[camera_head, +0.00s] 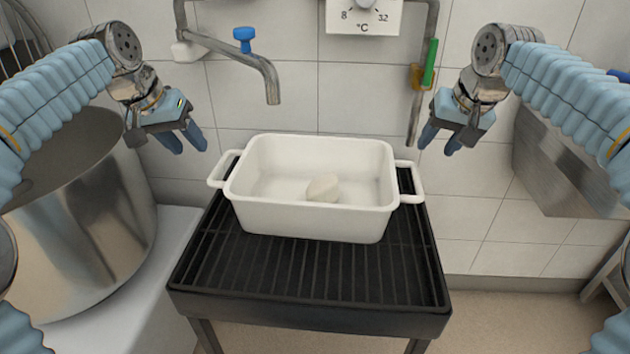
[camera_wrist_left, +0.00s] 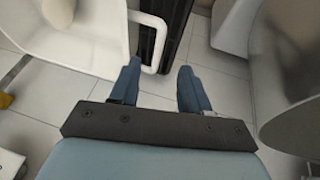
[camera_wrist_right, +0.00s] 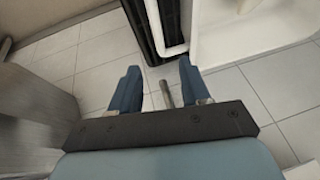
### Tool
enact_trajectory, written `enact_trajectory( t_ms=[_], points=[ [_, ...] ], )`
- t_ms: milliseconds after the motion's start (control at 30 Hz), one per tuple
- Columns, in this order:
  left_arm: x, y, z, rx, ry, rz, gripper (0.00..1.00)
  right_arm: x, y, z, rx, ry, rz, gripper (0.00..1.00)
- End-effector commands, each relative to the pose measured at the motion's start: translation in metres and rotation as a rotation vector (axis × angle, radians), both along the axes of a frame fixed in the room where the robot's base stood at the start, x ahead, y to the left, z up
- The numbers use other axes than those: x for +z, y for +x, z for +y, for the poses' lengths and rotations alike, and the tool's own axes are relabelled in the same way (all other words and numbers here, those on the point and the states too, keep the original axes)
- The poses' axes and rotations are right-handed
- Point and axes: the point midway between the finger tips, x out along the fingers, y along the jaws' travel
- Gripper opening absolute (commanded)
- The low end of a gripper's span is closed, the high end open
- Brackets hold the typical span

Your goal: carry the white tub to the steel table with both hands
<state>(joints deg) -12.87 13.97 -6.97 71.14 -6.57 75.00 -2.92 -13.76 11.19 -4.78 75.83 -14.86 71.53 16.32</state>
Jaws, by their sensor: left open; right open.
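The white tub (camera_head: 312,218) stands upright on a black slatted stand (camera_head: 300,275), with a loop handle at each side. A pale rounded lump (camera_head: 323,187) lies inside it. My left gripper (camera_head: 188,142) is open and empty, above and to the left of the left handle (camera_head: 222,169). In the left wrist view the tub's handle (camera_wrist_left: 150,42) shows beyond the fingertips (camera_wrist_left: 160,75). My right gripper (camera_head: 436,138) is open and empty, above and to the right of the right handle (camera_head: 411,182). That handle (camera_wrist_right: 168,30) shows beyond the fingertips (camera_wrist_right: 160,75) in the right wrist view.
A large steel bowl (camera_head: 85,220) stands on a white surface at the left. A tap (camera_head: 262,70) and a vertical pipe with a green handle (camera_head: 430,62) are on the tiled wall behind. A steel panel or surface (camera_head: 570,165) is at the right.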

Motion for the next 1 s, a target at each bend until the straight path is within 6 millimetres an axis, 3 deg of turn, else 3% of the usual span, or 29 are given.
enact_trajectory(
  t_ms=[367,1000],
  points=[
    [-0.01,0.004,-0.003,0.0,0.0,0.002,0.47,-0.01,0.004,0.001,0.0,-0.001,0.002,0.47],
    [-0.111,0.043,-0.027,-0.001,0.001,0.002,0.47,-0.111,0.049,0.014,-0.001,0.0,0.002,0.47]
  ],
)
